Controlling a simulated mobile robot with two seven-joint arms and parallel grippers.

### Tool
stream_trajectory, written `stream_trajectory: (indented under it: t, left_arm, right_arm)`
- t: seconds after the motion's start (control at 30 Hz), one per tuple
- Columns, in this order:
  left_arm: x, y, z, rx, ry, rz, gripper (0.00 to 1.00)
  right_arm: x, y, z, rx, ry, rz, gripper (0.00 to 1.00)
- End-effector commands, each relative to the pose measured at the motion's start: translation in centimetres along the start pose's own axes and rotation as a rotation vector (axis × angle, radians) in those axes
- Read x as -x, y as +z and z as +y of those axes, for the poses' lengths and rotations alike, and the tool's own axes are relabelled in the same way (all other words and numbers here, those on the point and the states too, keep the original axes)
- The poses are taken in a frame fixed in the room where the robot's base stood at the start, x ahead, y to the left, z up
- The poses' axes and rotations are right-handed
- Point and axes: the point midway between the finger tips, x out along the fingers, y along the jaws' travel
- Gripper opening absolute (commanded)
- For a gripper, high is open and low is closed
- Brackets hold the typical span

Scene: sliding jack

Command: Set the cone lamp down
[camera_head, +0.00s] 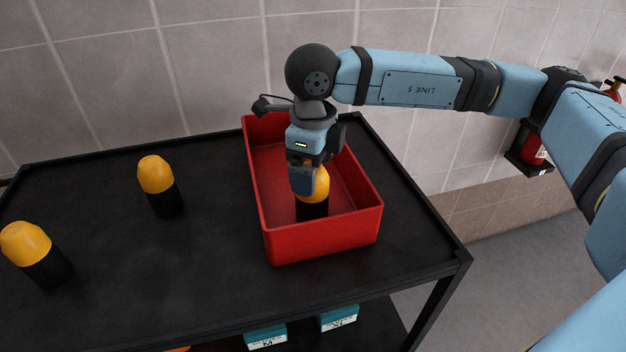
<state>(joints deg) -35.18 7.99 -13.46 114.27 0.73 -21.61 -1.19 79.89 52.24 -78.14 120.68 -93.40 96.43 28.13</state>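A cone lamp (313,208) with a yellow dome and a black base stands upright inside the red bin (325,238), toward its front right. My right gripper (303,180) points down from above. Its near finger lies against the lamp's yellow top and covers part of it; the far finger is hidden. The gripper appears shut on the lamp. Whether the lamp's base touches the bin floor cannot be seen clearly. My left gripper is not in view.
Two similar yellow-topped lamps stand on the black table (200,255), one at mid left (163,188) and one at far left (35,255). Teal boxes (338,316) sit on the lower shelf. A red extinguisher (532,148) is on the wall at right.

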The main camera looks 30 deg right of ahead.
Motion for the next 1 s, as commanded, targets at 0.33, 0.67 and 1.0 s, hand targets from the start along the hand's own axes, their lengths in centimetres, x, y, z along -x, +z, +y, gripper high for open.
stream_trajectory:
  t: [0.33,0.67,1.0]
  left_arm:
    - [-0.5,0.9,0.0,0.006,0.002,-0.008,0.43]
    - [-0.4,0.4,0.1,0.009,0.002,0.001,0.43]
    - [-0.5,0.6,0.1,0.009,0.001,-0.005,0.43]
  right_arm:
    - [6.9,0.1,0.0,0.0,-0.001,-0.003,0.88]
    - [8.6,0.0,0.0,0.0,0.0,0.0,0.88]
    - [8.6,0.0,0.0,0.0,0.0,0.0,0.88]
